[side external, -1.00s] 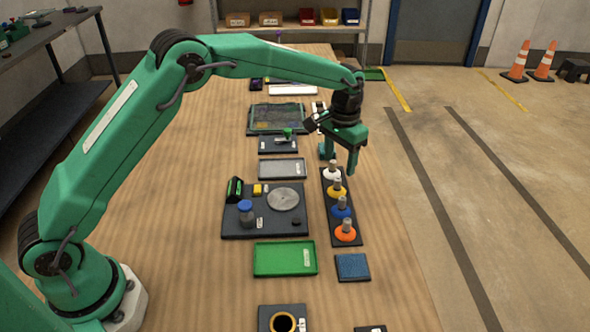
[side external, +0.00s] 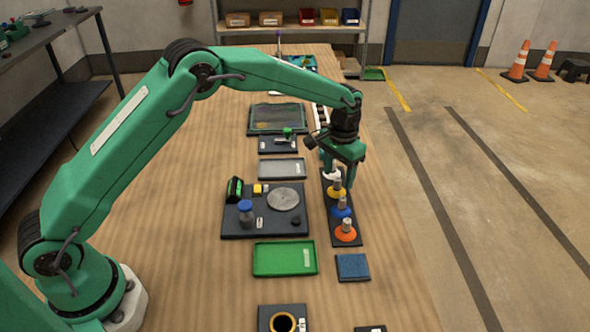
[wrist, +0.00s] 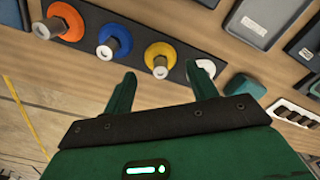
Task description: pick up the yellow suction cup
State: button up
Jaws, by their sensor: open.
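The yellow suction cup (side external: 336,190) stands on the black strip rack (side external: 352,226), between the white cup (side external: 331,171) and the blue cup (side external: 341,207). An orange cup (side external: 345,233) is at the rack's near end. In the wrist view, the yellow cup (wrist: 160,54) with its metal stem shows just ahead of my fingertips, roughly between them. My gripper (wrist: 165,75) is open and empty. In the side view, my gripper (side external: 340,178) is over the white and yellow end of the rack, and its fingers partly cover that area. I cannot tell whether a finger touches a cup.
A black tray (side external: 235,218) with a blue-capped jar and a metal disc lies left of the rack. A green tray (side external: 284,258) and a blue pad (side external: 352,267) lie nearer. A grey tray (side external: 282,169) is beside the white cup. Bare tabletop lies to the right.

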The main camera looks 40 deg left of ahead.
aim_at(338, 179)
jog(key=shift+f, duration=1.75)
jog(key=c, duration=1.1)
